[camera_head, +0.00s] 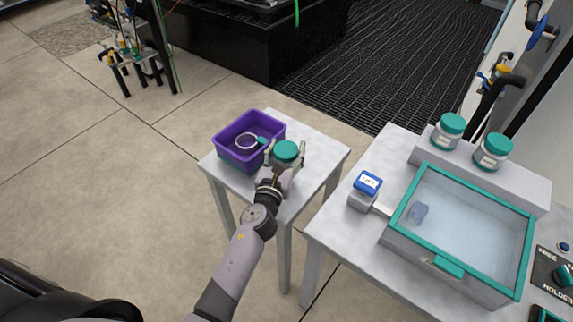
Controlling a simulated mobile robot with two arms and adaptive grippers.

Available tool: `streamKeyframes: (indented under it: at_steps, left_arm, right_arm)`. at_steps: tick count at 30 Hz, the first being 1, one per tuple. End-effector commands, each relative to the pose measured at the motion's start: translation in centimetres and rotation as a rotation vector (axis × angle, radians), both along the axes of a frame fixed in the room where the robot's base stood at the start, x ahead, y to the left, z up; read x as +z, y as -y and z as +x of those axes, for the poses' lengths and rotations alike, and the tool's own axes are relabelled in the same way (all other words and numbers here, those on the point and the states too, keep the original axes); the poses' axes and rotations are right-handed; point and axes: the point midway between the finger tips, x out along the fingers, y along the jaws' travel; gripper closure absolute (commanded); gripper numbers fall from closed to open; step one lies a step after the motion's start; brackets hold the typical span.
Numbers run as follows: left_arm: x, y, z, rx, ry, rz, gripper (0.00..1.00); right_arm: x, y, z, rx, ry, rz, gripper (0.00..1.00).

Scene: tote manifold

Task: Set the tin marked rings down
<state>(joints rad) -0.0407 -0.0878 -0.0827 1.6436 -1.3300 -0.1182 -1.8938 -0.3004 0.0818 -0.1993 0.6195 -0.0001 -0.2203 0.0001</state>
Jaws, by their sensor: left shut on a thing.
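My left gripper (285,161) is shut on a round tin with a teal lid (286,150). The fingers close on either side of the tin, which looks upright. It is over the small grey table (323,152), just right of the purple tote. I cannot tell whether its base touches the tabletop, since the gripper hides its lower part. No marking on this tin can be read from here. My right gripper is not in view.
The purple tote (227,153) holds a pale ring (247,141) and a teal piece. On the right-hand table are two teal-lidded jars (447,131) (492,151) on a raised ledge, a teal-rimmed clear-topped box (470,222) and a small blue-topped block (368,183). A gap separates the tables.

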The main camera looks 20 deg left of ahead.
Motion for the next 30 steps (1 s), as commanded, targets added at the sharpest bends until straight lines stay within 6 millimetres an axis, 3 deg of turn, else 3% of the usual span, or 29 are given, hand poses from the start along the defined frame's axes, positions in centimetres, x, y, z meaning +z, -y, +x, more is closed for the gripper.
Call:
streamKeyframes:
  at_steps: [8,21,22,30]
  left_arm:
    - [-4.0,0.0,0.0,0.002,-0.001,-0.004,0.75]
    - [-4.4,0.0,0.0,0.000,0.000,0.001,0.75]
    - [-4.2,0.0,0.0,0.000,0.000,0.000,0.44]
    - [-4.2,0.0,0.0,0.000,-0.001,0.000,0.26]
  right_arm:
    - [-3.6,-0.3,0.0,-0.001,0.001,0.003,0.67]
    - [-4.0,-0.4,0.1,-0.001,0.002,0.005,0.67]
    - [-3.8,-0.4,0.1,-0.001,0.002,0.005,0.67]
    - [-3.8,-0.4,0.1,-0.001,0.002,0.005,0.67]
